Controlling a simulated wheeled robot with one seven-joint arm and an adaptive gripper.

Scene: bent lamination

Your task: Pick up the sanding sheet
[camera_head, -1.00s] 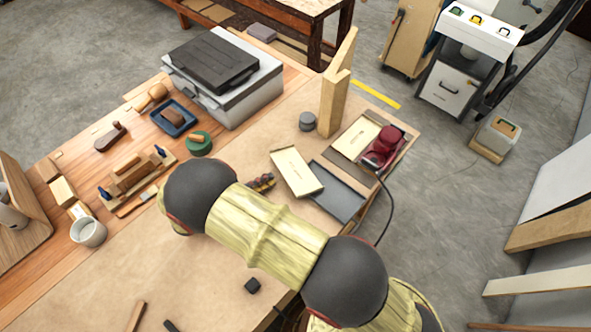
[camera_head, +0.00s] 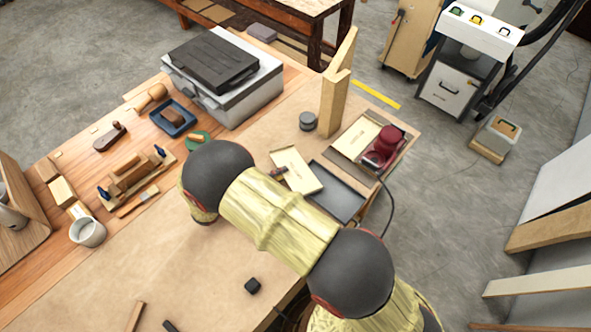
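I cannot tell for sure which item is the sanding sheet. A flat dark grey rectangle (camera_head: 336,190) lies at the right edge of the bench, and a pale cream rectangular piece (camera_head: 305,181) lies to its left, overlapping or touching it. A tan sheet (camera_head: 357,138) lies in a shallow tray beside a red sander (camera_head: 384,145). My arm crosses the bench in front of these.
An upright wooden piece (camera_head: 333,100) and a small grey round container (camera_head: 307,121) stand behind the cream piece. A grey machine (camera_head: 228,82) sits at the back. A cable runs from the sander over the bench edge.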

